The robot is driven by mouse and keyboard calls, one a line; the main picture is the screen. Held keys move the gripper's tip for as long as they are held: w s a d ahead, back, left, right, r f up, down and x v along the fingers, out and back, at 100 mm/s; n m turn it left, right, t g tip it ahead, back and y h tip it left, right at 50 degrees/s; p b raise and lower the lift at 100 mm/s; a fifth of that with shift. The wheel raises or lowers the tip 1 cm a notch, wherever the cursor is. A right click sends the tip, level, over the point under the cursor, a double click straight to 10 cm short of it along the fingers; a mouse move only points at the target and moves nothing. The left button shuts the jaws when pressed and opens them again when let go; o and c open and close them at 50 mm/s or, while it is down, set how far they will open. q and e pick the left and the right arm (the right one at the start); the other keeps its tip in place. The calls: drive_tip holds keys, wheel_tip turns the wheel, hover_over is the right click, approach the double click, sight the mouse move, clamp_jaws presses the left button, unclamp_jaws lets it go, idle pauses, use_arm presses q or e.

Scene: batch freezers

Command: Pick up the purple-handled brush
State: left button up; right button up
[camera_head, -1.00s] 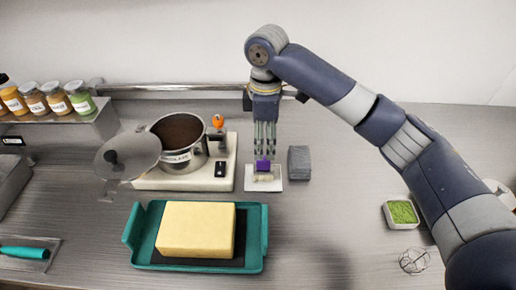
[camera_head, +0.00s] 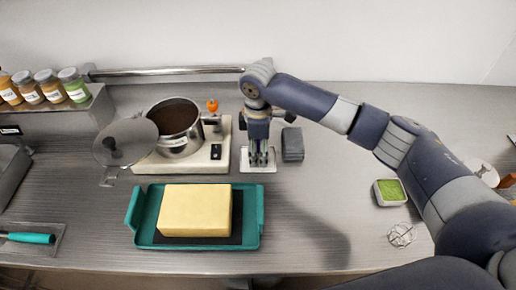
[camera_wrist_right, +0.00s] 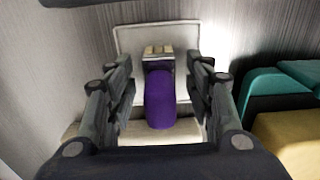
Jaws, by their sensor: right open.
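The purple-handled brush (camera_wrist_right: 160,98) lies on a small white tray (camera_wrist_right: 142,38), its purple handle showing in the right wrist view. My right gripper (camera_wrist_right: 160,88) is open, with one finger on each side of the handle and gaps between. In the head view my right gripper (camera_head: 262,160) points down over the white tray (camera_head: 259,169) and hides the brush. My left gripper does not show.
A grey block (camera_head: 292,144) stands just right of the white tray. A pot (camera_head: 177,128) on a white hot plate (camera_head: 216,165) is to the left. A teal tray (camera_head: 133,209) with a yellow block (camera_head: 195,210) lies in front.

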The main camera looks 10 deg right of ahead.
drive_tip(key=shift+c, duration=0.5)
drive_tip(key=c, duration=1)
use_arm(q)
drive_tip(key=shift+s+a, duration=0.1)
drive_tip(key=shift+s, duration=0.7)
use_arm(e)
drive_tip(key=shift+c, duration=0.2)
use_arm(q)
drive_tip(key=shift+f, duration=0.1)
